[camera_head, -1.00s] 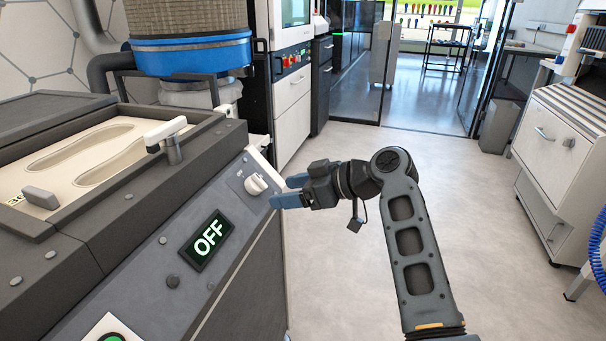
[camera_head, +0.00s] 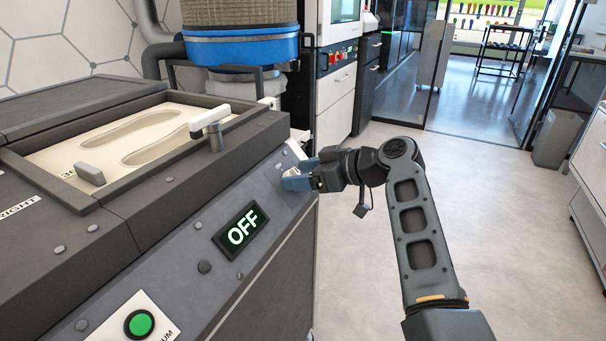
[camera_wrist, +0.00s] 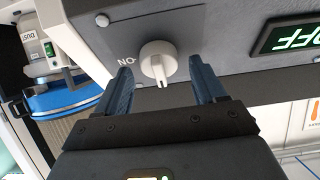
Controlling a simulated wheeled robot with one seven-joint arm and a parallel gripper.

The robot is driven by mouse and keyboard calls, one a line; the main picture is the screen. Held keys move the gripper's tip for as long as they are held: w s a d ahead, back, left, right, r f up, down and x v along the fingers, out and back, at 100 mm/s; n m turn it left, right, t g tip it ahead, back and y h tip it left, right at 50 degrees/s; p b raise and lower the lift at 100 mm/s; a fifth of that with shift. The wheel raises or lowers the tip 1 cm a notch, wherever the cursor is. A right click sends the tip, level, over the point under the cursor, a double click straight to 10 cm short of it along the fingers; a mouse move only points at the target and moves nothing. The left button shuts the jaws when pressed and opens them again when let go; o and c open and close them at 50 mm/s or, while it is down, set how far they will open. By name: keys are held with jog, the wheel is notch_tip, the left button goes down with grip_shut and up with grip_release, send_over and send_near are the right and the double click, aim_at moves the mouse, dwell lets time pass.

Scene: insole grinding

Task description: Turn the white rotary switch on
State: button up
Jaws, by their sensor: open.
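The white rotary switch (camera_wrist: 158,62) sits on the grey sloped panel of the machine. In the wrist view it lies between and just beyond the two blue fingertips of my gripper (camera_wrist: 163,88), with a gap on both sides. Its pointer faces my gripper, and a "NO" marking, seen upside down, is beside it. In the head view my gripper (camera_head: 298,176) is open at the panel's right end, and its fingers largely cover the switch. The display (camera_head: 241,230) on the panel reads OFF in green.
A green button (camera_head: 140,323) is on the panel's near end. A white-handled lever (camera_head: 211,122) stands by the tray with insole-shaped recesses (camera_head: 75,160). A blue-rimmed drum (camera_head: 241,48) is behind the machine. The floor (camera_head: 480,220) to the right is clear.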

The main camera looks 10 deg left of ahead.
jog(key=c, duration=1)
jog(key=shift+c, duration=0.2)
